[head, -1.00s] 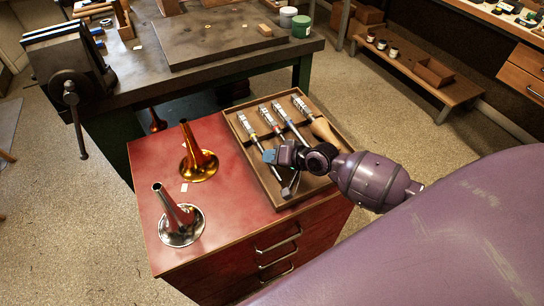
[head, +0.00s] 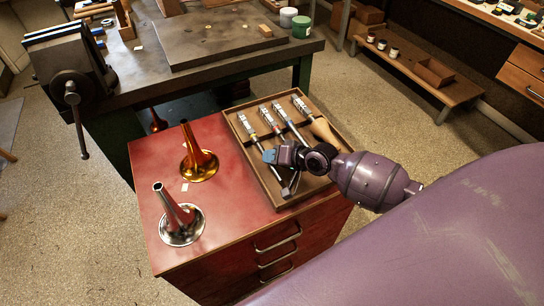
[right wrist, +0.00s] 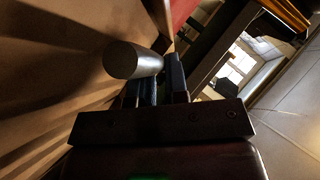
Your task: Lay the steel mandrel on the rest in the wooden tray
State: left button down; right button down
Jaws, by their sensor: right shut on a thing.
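The wooden tray (head: 306,196) lies on the red cabinet top and holds several steel tools side by side, with pale labels at their far ends. My right gripper (head: 270,156) is over the near part of the tray, shut on the steel mandrel. In the right wrist view the mandrel (right wrist: 132,61) is a smooth grey cylinder between the fingers, its round end towards the camera. In the head view the gripper hides most of it. I cannot clearly make out the rest or whether the mandrel touches it. My left gripper is not in view.
A brass bell (head: 199,164) and a silver bell (head: 181,222) stand on the red cabinet (head: 225,240) left of the tray. A wooden handle (head: 323,131) lies at the tray's right side. A workbench (head: 140,80) with a vise (head: 68,70) stands behind.

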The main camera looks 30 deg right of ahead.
jog(key=c, duration=1.1)
grip_release()
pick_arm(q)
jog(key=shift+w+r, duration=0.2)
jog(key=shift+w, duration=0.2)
pick_arm(e)
jog(key=shift+o, duration=0.2)
jog(key=v, duration=0.4)
jog(key=shift+s+d+r+p, duration=0.1)
jog(key=shift+d+p, duration=0.05)
jog(key=shift+p, duration=0.2)
jog(key=v, duration=0.5)
jog(key=shift+s, duration=0.1)
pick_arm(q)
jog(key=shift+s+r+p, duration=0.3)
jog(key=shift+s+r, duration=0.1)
pick_arm(e)
jog(key=shift+s+d+r, duration=0.3)
jog(key=shift+s+r, duration=0.05)
jog(key=shift+s, duration=0.15)
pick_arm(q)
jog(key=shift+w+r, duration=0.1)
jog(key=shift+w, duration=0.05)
